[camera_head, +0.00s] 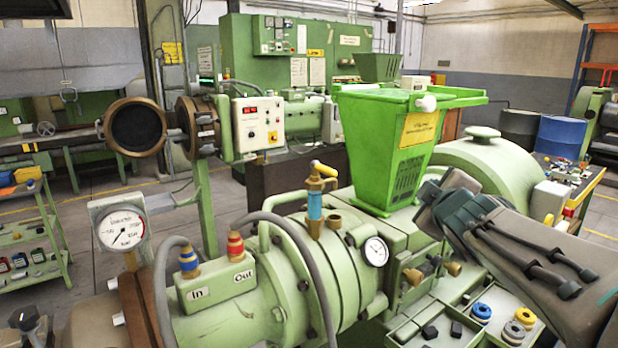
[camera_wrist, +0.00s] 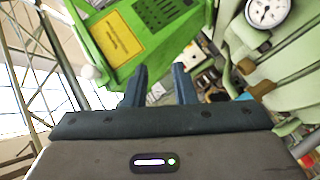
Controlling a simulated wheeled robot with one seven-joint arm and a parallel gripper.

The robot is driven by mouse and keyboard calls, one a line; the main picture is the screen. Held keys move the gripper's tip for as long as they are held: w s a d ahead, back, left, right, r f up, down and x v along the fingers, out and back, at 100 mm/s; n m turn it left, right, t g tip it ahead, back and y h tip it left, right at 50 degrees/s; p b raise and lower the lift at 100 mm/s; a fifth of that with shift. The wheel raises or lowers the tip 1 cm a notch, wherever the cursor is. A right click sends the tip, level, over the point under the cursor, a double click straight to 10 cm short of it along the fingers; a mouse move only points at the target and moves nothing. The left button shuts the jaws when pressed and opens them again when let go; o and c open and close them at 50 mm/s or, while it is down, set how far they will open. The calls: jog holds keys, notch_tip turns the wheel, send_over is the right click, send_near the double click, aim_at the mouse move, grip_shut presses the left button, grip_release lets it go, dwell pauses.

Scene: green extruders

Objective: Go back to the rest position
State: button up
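My gripper (camera_wrist: 160,80) is in the wrist view, with its two dark fingers apart and nothing between them. In the head view my arm reaches in from the lower right, and its end is near the right side of the bright green hopper (camera_head: 390,140). The fingers cannot be made out clearly there. The hopper also shows in the wrist view (camera_wrist: 165,35), beyond the fingers and to the upper left. I cannot tell how far the fingers are from it.
The green extruder (camera_head: 300,262) fills the middle, with a pressure gauge (camera_head: 376,251) and a brass valve (camera_head: 315,200). A tray (camera_head: 402,332) below my arm holds small parts. A dial gauge (camera_head: 121,228) stands at left.

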jog(key=s+a+f+m+g, duration=0.2)
jog(key=s+f+m+g, duration=0.1)
jog(key=s+f, duration=0.4)
jog(key=s+a+f+m+g+y, duration=0.1)
jog(key=s+a+f+m+g, duration=0.2)
jog(key=s+f, duration=0.4)
jog(key=s+a+f+m+g, duration=0.3)
jog(key=s+f+g, duration=0.3)
jog(key=s+f, duration=0.2)
jog(key=shift+s+m+y, duration=0.3)
jog(key=shift+s+m, duration=0.5)
jog(key=shift+s, duration=0.05)
